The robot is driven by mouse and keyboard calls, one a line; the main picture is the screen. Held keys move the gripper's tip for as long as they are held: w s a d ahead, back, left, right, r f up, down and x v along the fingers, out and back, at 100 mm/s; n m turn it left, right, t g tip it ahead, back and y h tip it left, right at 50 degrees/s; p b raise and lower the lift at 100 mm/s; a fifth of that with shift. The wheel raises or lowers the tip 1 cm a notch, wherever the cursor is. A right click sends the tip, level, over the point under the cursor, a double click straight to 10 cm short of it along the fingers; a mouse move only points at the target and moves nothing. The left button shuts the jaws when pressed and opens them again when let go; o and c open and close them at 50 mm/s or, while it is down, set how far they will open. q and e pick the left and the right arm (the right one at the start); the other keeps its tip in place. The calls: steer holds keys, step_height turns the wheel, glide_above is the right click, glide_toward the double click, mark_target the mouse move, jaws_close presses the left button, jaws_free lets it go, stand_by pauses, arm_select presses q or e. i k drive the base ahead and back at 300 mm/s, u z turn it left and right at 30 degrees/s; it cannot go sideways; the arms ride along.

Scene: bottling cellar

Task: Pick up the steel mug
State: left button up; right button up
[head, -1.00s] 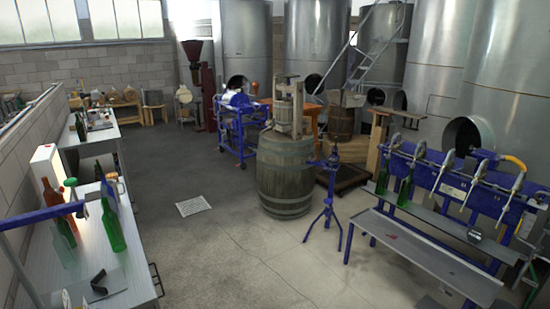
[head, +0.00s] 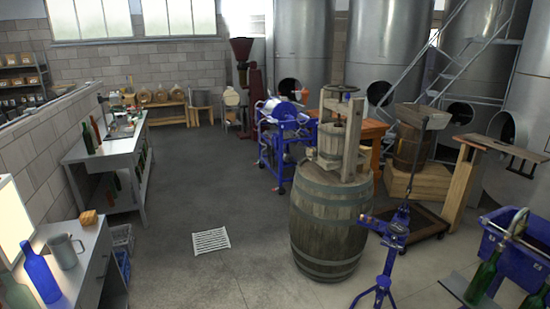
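A grey steel mug (head: 68,251) stands upright on the near left counter (head: 92,277) in the head view. Its handle side faces right. Neither of my grippers shows in this view.
A large wooden barrel (head: 331,225) with a small press on top stands right of centre. A blue tripod stand (head: 388,255) is beside it. Green bottles (head: 483,277) stand at the lower right. The grey floor between counter and barrel is clear around a white drain grate (head: 211,240).

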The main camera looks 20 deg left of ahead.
mark_target(64, 256)
steer(key=u, duration=0.65)
steer(key=i, duration=1.4)
steer(key=u, duration=1.2)
